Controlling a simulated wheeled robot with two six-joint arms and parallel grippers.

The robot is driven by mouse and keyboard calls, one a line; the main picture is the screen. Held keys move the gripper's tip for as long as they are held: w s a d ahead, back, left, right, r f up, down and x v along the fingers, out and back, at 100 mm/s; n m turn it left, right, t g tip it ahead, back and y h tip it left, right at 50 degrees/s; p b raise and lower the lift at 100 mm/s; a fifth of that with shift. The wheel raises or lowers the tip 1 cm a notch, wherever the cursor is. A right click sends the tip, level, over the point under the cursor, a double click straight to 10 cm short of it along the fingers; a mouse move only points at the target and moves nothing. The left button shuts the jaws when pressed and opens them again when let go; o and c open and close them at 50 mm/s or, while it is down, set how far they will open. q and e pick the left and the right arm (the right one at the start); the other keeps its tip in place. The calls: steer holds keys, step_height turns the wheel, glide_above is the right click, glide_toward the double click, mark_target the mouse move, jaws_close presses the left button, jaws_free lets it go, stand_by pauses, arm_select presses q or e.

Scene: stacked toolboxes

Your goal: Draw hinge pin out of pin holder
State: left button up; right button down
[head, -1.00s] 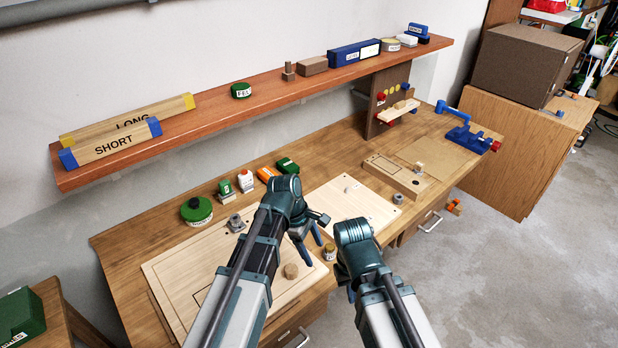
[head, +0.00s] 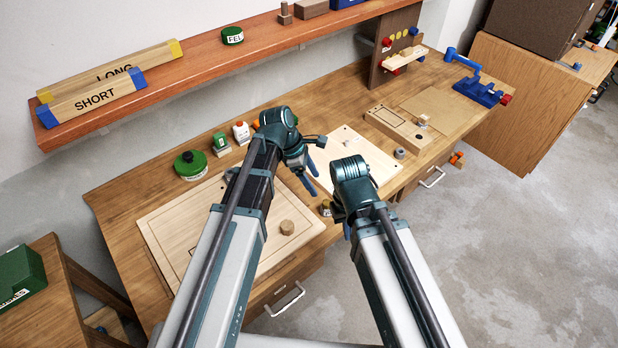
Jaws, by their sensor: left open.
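I cannot tell for sure which thing is the hinge pin or the pin holder. A light wooden block (head: 393,128) with a dark hole lies on the bench at the right, with a small pale piece (head: 423,121) at its right end. A pale board (head: 376,175) lies left of it, partly hidden by my arms. My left gripper (head: 311,176) is open and empty over the bench, at the left side of that board. My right gripper (head: 347,232) is near the bench's front edge. Its fingers are mostly hidden behind its own wrist.
A large pale panel (head: 165,228) covers the bench's left part, with a round wooden knob (head: 287,227). A green tin (head: 190,165) and small bottles (head: 241,132) stand behind. A blue vise (head: 478,91) is at the far right. A shelf (head: 200,75) hangs above.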

mark_target(326, 202)
arm_select(q)
steer(key=b+x, duration=0.9)
steer(key=x, duration=0.1)
steer(key=shift+d+f, duration=0.15)
steer(key=shift+f, duration=0.15)
jaws_close()
stand_by(0.3)
